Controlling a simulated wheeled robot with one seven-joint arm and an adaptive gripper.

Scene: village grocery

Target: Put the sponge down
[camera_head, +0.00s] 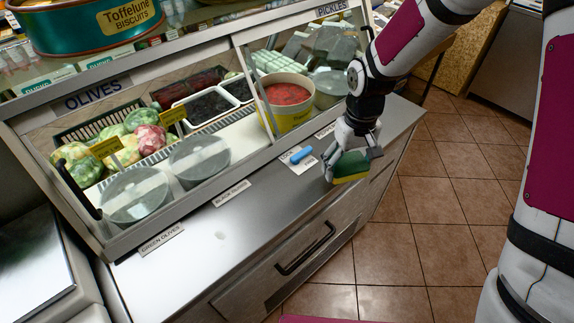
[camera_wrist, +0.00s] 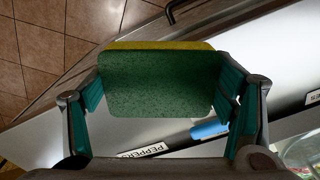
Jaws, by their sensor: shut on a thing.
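The sponge (camera_head: 350,167) is green with a yellow layer and sits between the fingers of my gripper (camera_head: 352,155). In the head view it is at the front edge of the steel counter (camera_head: 235,225), near its right part; I cannot tell whether it touches the surface. In the wrist view the sponge (camera_wrist: 158,82) fills the middle, with the teal finger pads of my gripper (camera_wrist: 160,95) on both its sides. My gripper is shut on the sponge.
A blue object (camera_head: 301,155) lies on the counter just left of the sponge. A glass display case (camera_head: 215,135) with olives and tubs stands behind. Label cards (camera_head: 231,193) lie along the counter. Its front left part is clear. A drawer handle (camera_head: 305,248) sticks out below.

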